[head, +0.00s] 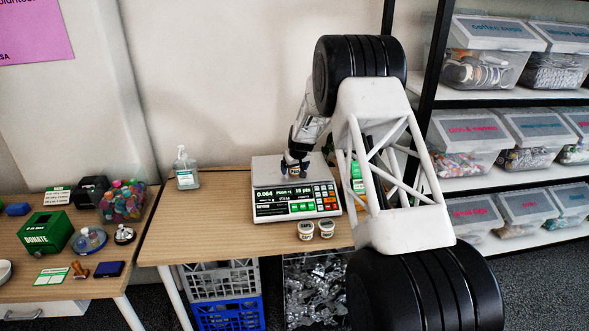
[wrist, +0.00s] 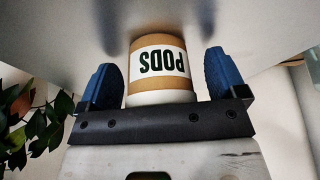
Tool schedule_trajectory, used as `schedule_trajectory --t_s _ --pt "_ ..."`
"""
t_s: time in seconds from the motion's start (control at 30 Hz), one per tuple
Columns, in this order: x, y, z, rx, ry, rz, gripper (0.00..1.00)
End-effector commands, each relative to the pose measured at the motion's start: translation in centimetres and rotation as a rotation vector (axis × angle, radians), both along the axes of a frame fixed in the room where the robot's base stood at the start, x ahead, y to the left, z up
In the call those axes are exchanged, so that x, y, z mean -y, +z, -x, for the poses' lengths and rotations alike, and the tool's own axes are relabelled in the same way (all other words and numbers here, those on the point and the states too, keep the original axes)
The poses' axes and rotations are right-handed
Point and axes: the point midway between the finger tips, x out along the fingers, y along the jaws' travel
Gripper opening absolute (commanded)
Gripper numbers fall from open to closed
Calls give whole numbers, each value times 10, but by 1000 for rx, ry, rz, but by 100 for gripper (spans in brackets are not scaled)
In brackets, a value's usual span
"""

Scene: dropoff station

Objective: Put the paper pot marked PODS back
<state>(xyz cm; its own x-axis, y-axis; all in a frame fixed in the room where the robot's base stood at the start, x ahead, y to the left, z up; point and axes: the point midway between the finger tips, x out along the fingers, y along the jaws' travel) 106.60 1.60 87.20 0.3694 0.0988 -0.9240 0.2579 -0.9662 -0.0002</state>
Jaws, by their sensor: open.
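The paper pot marked PODS (wrist: 158,88) is brown with a white label, its letters upside down in the wrist view. It stands between the blue fingers of my gripper (wrist: 161,82), with a gap on either side. The fingers are open and do not visibly grip it. In the head view my gripper (head: 295,165) is low over the pan of the scale (head: 268,172), and the pot there is small and mostly hidden by it. The scale's display (head: 294,194) is lit and reads 0.064. Two more paper pots, left (head: 306,231) and right (head: 326,229), stand in front of the scale.
A pump bottle (head: 186,170) stands left of the scale. A green donation box (head: 46,232) and a jar of coloured caps (head: 122,201) are on the left table. A shelf with clear bins (head: 490,50) is at right; crates (head: 222,282) sit below. My arm hides the table's right end.

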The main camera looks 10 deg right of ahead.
Motion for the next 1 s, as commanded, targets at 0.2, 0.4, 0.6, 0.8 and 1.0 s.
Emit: schedule_trajectory --t_s 0.2,0.4,0.6,0.8,1.0 --pt "0 0 0 0 0 0 90" --pt "0 0 0 0 0 0 90" --pt "0 0 0 0 0 0 60" --pt "0 1 0 0 0 0 32" --pt "0 1 0 1 0 0 32"
